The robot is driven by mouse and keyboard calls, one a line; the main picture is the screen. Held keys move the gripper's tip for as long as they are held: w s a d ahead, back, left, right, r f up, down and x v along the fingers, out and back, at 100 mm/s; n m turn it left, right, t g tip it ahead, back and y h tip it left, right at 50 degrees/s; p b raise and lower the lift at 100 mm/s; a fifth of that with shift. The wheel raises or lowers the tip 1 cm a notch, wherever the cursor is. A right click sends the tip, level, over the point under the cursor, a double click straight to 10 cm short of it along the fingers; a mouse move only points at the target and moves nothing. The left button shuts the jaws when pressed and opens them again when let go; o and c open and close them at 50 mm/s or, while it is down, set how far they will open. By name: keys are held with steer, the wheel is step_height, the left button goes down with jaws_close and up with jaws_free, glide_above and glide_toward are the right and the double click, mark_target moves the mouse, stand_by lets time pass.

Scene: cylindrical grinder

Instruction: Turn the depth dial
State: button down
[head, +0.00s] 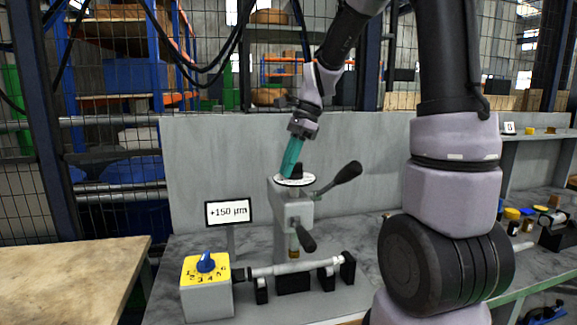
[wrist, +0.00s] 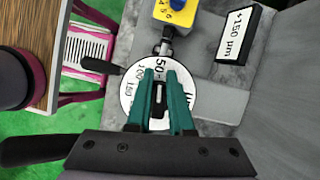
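The depth dial (head: 280,181) is a white disc on top of the grey grinding head, with a black knob (head: 297,170) at its centre. In the wrist view the white dial (wrist: 128,98) shows black numbers, partly hidden by my fingers. My gripper (head: 288,174) reaches down at a tilt with its teal fingertips at the knob. In the wrist view my gripper (wrist: 160,73) has its two fingers apart, with the black knob (wrist: 158,96) between them. Whether they press on it is unclear. A display (head: 229,212) reads +150 µm.
A black-handled lever (head: 347,173) sticks out right of the dial, with another black handle (head: 306,240) below. A yellow-topped selector box (head: 206,287) with a blue knob stands at the front left. A grey back panel (head: 215,160) stands behind. A wooden table (head: 70,275) is at left.

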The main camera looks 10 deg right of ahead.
steer(key=shift+d+n, duration=0.3)
stand_by(0.5)
steer(key=shift+n, duration=0.3)
steer(key=n+g, duration=0.1)
steer(key=n, duration=0.1)
steer(key=shift+s+n+h, duration=0.1)
steer(key=shift+n+h, duration=0.3)
steer(key=n, duration=0.2)
steer(key=n+g+h, duration=0.1)
steer(key=n, duration=0.1)
steer(key=shift+s+d+n+g, duration=0.2)
steer(key=shift+n+g, duration=0.1)
steer(key=n, duration=0.2)
steer(key=n+h, duration=0.1)
steer(key=n, duration=0.1)
steer(key=shift+s+d+g+h, duration=0.1)
steer(key=shift+d+g+h, duration=0.1)
steer(key=shift+g+h, duration=0.15)
steer(key=shift+d+n+h, duration=0.2)
steer(key=shift+n+h, duration=0.35)
steer(key=shift+n, duration=0.95)
